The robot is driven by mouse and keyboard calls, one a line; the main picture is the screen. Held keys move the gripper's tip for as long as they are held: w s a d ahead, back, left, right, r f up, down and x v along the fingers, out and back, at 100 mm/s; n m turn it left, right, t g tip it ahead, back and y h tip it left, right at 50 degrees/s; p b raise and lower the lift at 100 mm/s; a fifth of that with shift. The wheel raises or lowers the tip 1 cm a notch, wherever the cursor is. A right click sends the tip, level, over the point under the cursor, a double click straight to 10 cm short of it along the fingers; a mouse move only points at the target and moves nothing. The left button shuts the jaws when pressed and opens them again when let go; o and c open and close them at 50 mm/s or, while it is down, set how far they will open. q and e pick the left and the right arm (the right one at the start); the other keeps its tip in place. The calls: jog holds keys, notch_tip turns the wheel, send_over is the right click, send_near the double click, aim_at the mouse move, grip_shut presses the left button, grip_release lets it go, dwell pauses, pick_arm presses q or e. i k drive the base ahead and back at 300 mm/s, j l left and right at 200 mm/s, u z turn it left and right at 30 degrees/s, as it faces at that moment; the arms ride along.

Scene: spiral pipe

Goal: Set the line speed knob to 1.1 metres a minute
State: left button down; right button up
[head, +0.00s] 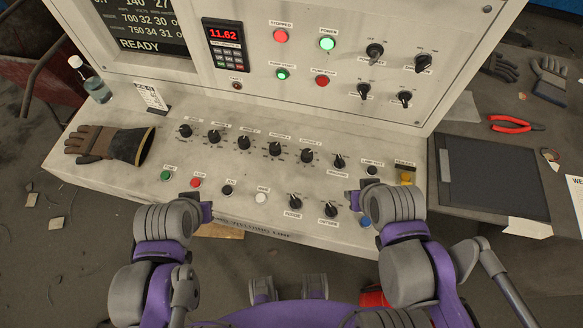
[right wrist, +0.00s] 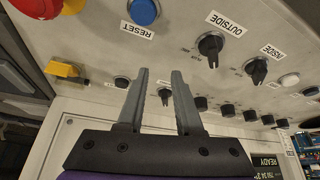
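The sloped control panel carries a row of black knobs, running from the left knob (head: 185,130) to the right-end knob (head: 340,161). Their small labels are too blurred for me to tell which is line speed. My right gripper (right wrist: 157,75) is open and empty over the panel's right side; a black knob (right wrist: 165,95) shows between its fingers, apparently beyond them. In the head view it is mostly hidden by its arm, near the OUTSIDE knob (head: 330,210). My left gripper (head: 207,211) is over the panel's front edge by the red button; its fingers are not clear.
The INSIDE knob (head: 294,202), a blue RESET button (right wrist: 145,11) and a yellow switch (right wrist: 65,69) are near the right gripper. A red digital display (head: 223,34) reads about 11.62. A glove (head: 108,143) lies on the panel's left, with a bottle (head: 96,86) behind.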

aim_at(185, 130)
jog(key=i+j+u, duration=0.2)
jog(key=j, duration=0.2)
jog(key=j+u, duration=0.15)
jog(key=j, duration=0.3)
jog(key=i+j+u, duration=0.2)
jog(key=i+j, duration=0.05)
jog(key=j, duration=0.1)
